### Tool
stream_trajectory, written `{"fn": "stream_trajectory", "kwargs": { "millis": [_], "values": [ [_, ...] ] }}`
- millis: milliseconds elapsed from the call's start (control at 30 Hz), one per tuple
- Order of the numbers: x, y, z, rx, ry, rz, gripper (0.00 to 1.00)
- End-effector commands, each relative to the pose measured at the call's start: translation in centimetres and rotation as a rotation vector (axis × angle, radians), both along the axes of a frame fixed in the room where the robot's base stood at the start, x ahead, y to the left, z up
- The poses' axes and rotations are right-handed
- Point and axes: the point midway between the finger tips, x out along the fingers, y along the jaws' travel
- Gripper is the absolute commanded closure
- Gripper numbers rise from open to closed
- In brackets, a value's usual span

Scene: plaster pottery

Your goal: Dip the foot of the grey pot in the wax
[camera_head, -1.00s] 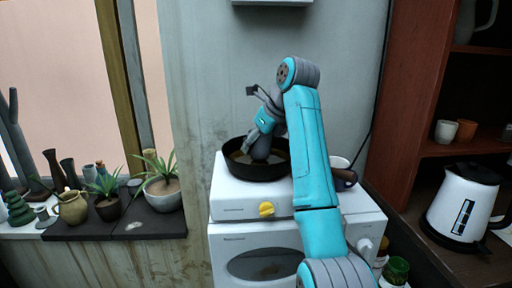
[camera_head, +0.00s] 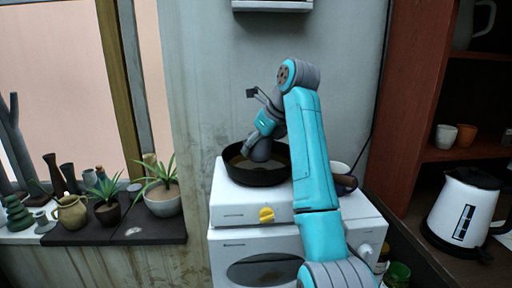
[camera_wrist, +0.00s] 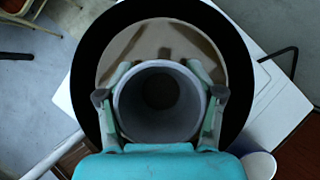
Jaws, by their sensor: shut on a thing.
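The grey pot (camera_head: 261,151) is in my gripper (camera_head: 252,146), upright in the black pan (camera_head: 257,176). In the wrist view I look down into the pot's open mouth (camera_wrist: 160,98), with a finger of my gripper (camera_wrist: 160,104) pressed on each side. The brownish wax (camera_wrist: 140,42) shows inside the dark rim of the pan (camera_wrist: 88,62). The pot is over or in the wax; its foot is hidden, so I cannot tell how deep it sits.
The pan stands on a white cooker (camera_head: 232,208) with a yellow knob. Potted plants and vases line the sill at left. A white kettle (camera_head: 463,207) stands on the shelf at right.

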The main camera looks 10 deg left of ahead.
Motion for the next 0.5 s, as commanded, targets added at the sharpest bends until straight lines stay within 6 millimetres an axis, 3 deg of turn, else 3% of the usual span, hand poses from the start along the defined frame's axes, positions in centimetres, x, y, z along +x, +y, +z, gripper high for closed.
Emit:
{"fn": "stream_trajectory", "kwargs": {
  "millis": [200, 500],
  "values": [
    [0.0, 0.0, 0.3, 0.0, -0.001, -0.001, 0.74],
    [0.0, 0.0, 2.3, 0.0, -0.002, 0.0, 0.74]
  ]
}}
